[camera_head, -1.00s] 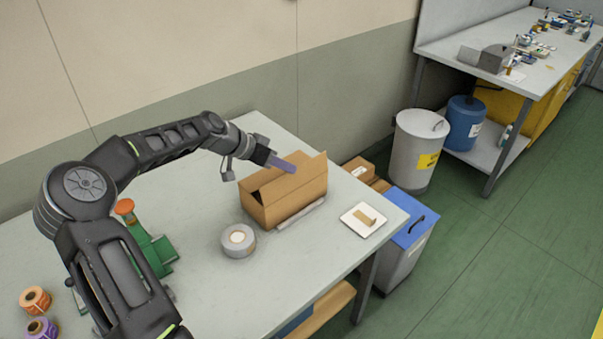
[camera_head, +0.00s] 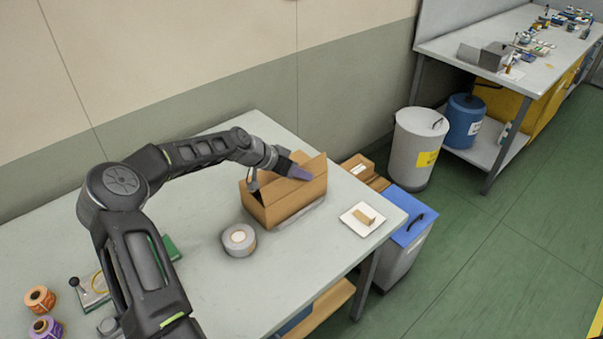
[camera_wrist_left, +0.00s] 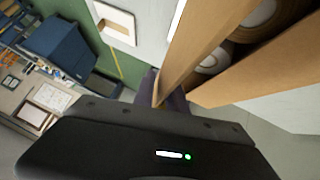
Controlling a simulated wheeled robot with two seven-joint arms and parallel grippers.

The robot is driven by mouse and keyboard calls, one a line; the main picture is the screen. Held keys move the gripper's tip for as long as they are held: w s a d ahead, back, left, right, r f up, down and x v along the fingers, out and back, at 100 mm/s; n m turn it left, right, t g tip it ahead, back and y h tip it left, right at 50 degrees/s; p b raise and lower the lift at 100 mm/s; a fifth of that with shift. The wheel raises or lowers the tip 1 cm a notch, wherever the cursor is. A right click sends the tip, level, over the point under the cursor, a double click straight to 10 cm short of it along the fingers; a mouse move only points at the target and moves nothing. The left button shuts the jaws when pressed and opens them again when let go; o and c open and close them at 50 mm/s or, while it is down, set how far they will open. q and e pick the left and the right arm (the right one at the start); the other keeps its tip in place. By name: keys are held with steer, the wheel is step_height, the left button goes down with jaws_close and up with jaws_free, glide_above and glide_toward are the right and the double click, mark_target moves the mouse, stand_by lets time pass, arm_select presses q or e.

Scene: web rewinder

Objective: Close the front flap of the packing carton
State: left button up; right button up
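The brown packing carton (camera_head: 285,208) stands open-topped on the grey table, with a flap standing up at its right end. In the left wrist view its cardboard panels (camera_wrist_left: 255,75) run close past my fingers, and pale rolls (camera_wrist_left: 213,60) lie inside. My left gripper (camera_head: 299,173) has purple fingers, which lie at the carton's top right rim. They also show in the left wrist view (camera_wrist_left: 172,98), close together with no gap visible, partly behind a cardboard edge. I cannot tell whether they touch it. My right gripper is out of view.
A grey tape roll (camera_head: 239,239) lies left of the carton. A white tray (camera_head: 352,222) with a small brown piece lies to its right. Orange (camera_head: 40,298) and purple (camera_head: 44,328) rolls are at lower left. A blue-lidded bin (camera_head: 408,220) stands beyond the table's right edge.

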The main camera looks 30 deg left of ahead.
arm_select(q)
jaws_close()
stand_by(1.0)
steer(key=shift+a, duration=0.1)
steer(key=shift+w+a+f+n+g+h+b, duration=0.1)
steer(key=shift+a+f+n+g+h+b, duration=0.15)
steer(key=shift+n+h+b, duration=0.55)
steer(key=shift+w+a+f+n+h+b, duration=0.15)
steer(key=shift+a+n+h+b, duration=0.15)
steer(key=shift+h+b, duration=1.05)
steer(key=shift+w+a+f+n+g+h+b, duration=0.1)
steer(key=shift+a+f+n+g+h+b, duration=0.3)
steer(key=shift+b, duration=1.1)
steer(key=shift+r+t, duration=0.2)
steer(key=shift+t, duration=0.05)
steer(key=shift+c, duration=1.2)
jaws_free()
steer(key=shift+s+d, duration=0.1)
steer(key=o, duration=0.5)
